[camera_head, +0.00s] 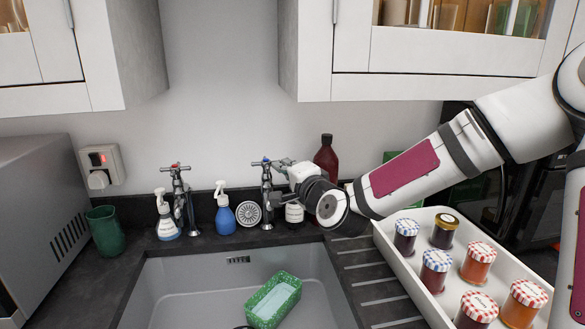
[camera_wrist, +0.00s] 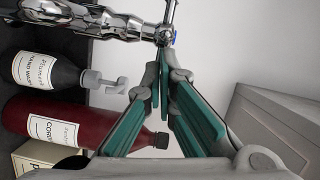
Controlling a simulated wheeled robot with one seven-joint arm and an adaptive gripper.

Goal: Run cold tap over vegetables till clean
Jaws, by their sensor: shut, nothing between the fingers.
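The cold tap (camera_head: 267,190), chrome with a blue-marked cross handle, stands behind the sink (camera_head: 180,290). In the wrist view the tap's chrome body (camera_wrist: 110,22) and blue cap (camera_wrist: 173,39) show at the top. My gripper (camera_head: 283,168) is at the tap's handle, on its right side. In the wrist view my gripper (camera_wrist: 165,80) has its teal-padded fingers shut with nothing between them, close to the handle. Whether it touches cannot be told. A green speckled tub (camera_head: 273,301) with a pale inside sits tilted in the sink. No vegetables can be made out. No running water is visible.
A red-marked tap (camera_head: 178,195) stands left of the cold tap, with spray bottles (camera_head: 222,210) nearby. A dark red cordial bottle (camera_head: 326,155) and a hand wash bottle (camera_wrist: 45,70) stand close to my gripper. A white tray (camera_head: 405,270) of jars lies right.

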